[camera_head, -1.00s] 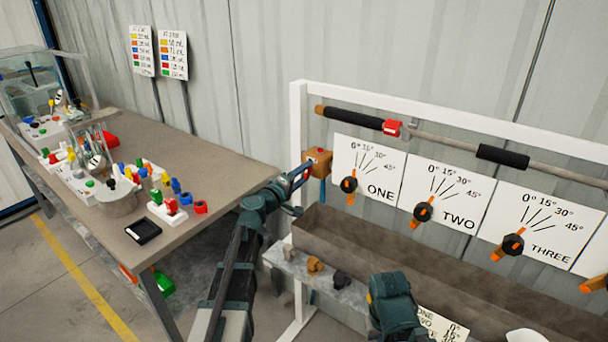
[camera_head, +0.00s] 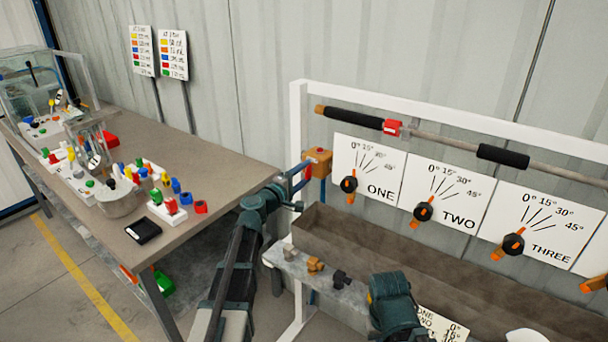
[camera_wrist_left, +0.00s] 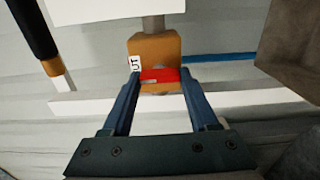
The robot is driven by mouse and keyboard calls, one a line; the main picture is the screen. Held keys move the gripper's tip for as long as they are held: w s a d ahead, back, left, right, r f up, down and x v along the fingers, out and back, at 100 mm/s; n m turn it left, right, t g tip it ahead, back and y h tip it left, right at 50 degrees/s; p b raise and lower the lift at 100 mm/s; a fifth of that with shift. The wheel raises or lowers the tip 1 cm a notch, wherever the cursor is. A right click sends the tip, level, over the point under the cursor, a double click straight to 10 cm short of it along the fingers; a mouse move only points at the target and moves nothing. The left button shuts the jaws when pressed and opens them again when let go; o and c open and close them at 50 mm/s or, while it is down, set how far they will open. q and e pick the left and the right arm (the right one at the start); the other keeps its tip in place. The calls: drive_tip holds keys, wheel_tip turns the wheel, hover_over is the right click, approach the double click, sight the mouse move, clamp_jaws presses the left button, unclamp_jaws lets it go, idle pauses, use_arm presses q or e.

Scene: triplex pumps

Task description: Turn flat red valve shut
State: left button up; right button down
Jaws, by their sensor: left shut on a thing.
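The flat red valve handle (camera_wrist_left: 160,75) sits on the front of an orange-brown valve body (camera_wrist_left: 156,48) in the left wrist view. My left gripper (camera_wrist_left: 159,80) is shut on the red handle, one finger at each end of it. A white label reading "UT" shows at the body's left edge. In the head view the valve body (camera_head: 319,158) is on the left post of the white frame, with a little red (camera_head: 308,172) showing by my left gripper (camera_head: 303,178). The right gripper's fingers are out of view; only part of my right arm shows at the bottom.
A white frame (camera_head: 299,110) carries a bar and panels ONE (camera_head: 371,172), TWO (camera_head: 443,194) and THREE (camera_head: 543,227) with orange-black levers. A trough (camera_head: 400,255) runs below. A cluttered table (camera_head: 215,165) stands at the left.

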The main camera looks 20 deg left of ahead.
use_arm(q)
drive_tip(key=o, duration=1.4)
drive_tip(key=v, duration=1.3)
drive_tip(key=shift+s+a, duration=0.1)
drive_tip(key=shift+s, duration=0.3)
drive_tip(key=s+d+f+m+g+h+p, duration=0.1)
drive_tip(key=s+d+f+m+g, duration=0.25)
drive_tip(key=d, duration=0.35)
drive_tip(key=s+d+f+m+g+h+p, duration=0.1)
drive_tip(key=s+d+f+m+g+p, duration=0.1)
drive_tip(key=d+m+g, duration=0.35)
drive_tip(key=s+d+f+m+g+h+p, duration=0.1)
drive_tip(key=s+d+f+m+g, duration=0.15)
drive_tip(key=d, duration=0.65)
drive_tip(key=s+f+m+g+y+p, duration=0.1)
drive_tip(key=s+f+m+g+y, duration=0.1)
drive_tip(key=s, duration=0.3)
drive_tip(key=s+f+m+g+y+p, duration=0.1)
drive_tip(key=s+f+m+g+y, duration=0.1)
drive_tip(key=s+y, duration=0.3)
drive_tip(key=s+f+m+g+y+p, duration=0.1)
drive_tip(key=s+f+m+g+y, duration=0.1)
drive_tip(key=s, duration=0.3)
drive_tip(key=shift+s+d+f+m+y, duration=0.15)
drive_tip(key=shift+m+y, duration=0.1)
drive_tip(key=shift+y, duration=0.55)
